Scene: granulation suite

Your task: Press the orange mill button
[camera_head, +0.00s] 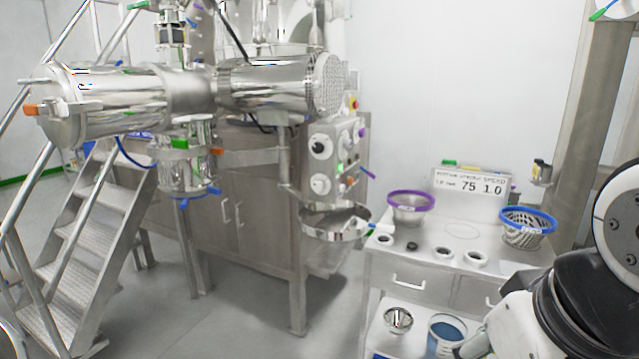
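The mill's steel control panel (335,160) is at the centre, below the horizontal steel drum (270,85). It carries white-rimmed dark knobs, a small green lit button (341,168) and a small orange button (350,181) beside and just below the green one. The orange button is tiny here, and I cannot tell whether it is pressed in. Parts of my own arm fill the lower right, well apart from the panel. My gripper is not in view.
A steel bench (400,262) stands right of the mill, with a purple-rimmed sieve (411,207), a blue-rimmed sieve (527,228), small rings and a display sign (470,188). A steel chute (335,222) juts out below the panel. Steps (85,240) stand left. Floor at front centre is clear.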

